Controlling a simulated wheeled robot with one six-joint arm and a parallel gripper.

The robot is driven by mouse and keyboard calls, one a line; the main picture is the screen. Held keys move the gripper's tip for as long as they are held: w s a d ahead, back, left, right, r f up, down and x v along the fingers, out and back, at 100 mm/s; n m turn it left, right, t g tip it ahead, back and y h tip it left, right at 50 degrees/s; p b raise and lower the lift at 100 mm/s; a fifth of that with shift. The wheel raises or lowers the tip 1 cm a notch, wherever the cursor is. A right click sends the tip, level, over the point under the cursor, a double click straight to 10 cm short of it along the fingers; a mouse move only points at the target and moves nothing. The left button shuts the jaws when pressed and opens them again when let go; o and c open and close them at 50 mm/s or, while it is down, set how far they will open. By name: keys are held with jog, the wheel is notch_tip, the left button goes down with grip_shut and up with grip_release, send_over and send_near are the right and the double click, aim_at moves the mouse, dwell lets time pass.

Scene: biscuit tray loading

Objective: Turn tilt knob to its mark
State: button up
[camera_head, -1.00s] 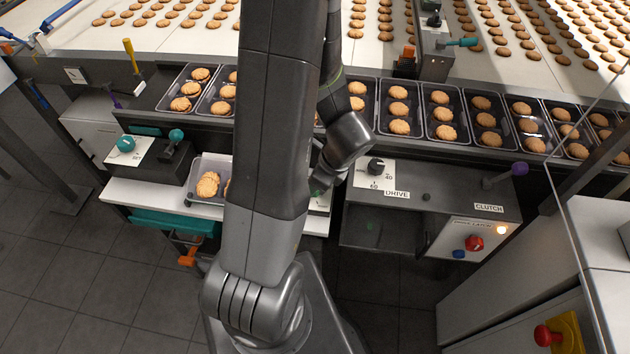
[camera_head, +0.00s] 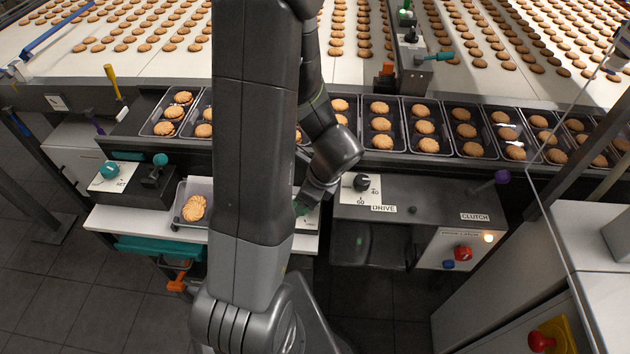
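No label reading "tilt" can be made out. A teal knob (camera_head: 110,169) sits at the left on a white plate marked SET, on a dark box. A black knob (camera_head: 361,182) sits right of my arm on a white plate with 40 and 60, above a DRIVE label. My gripper (camera_head: 302,206) points down, low in the middle, left of the black knob and apart from it. My arm link hides most of it, so its fingers cannot be made out.
A small tray (camera_head: 181,204) with biscuits stands on the white shelf (camera_head: 105,222). A row of biscuit trays lines the belt edge behind. A purple-tipped CLUTCH lever (camera_head: 501,177) and a red knob (camera_head: 463,253) are at right. A clear panel stands at far right.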

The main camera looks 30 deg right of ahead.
jog(key=v, duration=1.2)
jog(key=shift+p, duration=0.4)
jog(key=shift+a, duration=0.1)
jog(key=b+x, duration=0.1)
jog(key=x, duration=1.2)
jog(key=shift+w+f, duration=0.1)
jog(key=shift+f, duration=0.25)
jog(key=shift+r, duration=0.1)
